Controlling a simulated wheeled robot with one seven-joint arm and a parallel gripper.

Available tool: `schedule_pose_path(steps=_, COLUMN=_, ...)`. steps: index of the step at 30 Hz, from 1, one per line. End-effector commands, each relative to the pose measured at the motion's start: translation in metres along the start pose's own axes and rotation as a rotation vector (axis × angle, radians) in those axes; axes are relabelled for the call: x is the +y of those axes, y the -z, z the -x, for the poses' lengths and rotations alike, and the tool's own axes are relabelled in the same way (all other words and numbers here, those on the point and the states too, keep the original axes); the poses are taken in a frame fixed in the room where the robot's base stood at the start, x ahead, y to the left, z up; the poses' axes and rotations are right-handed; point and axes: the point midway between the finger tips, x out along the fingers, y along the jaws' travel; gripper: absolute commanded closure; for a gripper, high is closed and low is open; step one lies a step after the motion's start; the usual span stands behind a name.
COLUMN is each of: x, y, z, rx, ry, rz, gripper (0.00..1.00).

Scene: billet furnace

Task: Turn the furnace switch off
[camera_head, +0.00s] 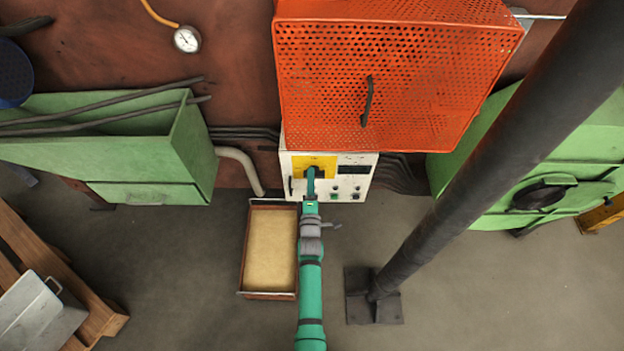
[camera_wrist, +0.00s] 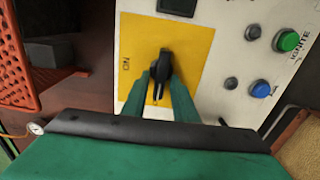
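The furnace switch (camera_wrist: 160,68) is a black rotary knob on a yellow plate (camera_wrist: 197,56). Lettering that looks like "ON" in turned letters is beside it in the wrist view. The yellow plate (camera_head: 318,161) is on a white control box (camera_head: 352,183) in the head view, where my arm covers most of the knob. My gripper (camera_wrist: 160,82) has its two green fingers on either side of the knob's lower part, with the fingertips close to the panel. I cannot tell whether the fingers press on the knob or stand slightly apart from it.
An orange perforated guard (camera_head: 400,80) is above the box. Green (camera_wrist: 288,41) and blue (camera_wrist: 261,89) buttons are beside the plate. A sand-filled tray (camera_head: 269,250) is below left. A dark post (camera_head: 440,225) stands at right. Green machines flank the box.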

Motion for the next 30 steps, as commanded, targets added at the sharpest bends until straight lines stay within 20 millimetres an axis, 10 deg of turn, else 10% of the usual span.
schedule_pose_path(steps=14, x=-0.002, y=0.001, z=0.011, rx=0.000, ry=0.003, rz=-0.002, gripper=0.69)
schedule_pose_path(steps=30, x=-0.001, y=-0.004, z=0.095, rx=-0.007, ry=0.002, rz=-0.002, gripper=0.69)
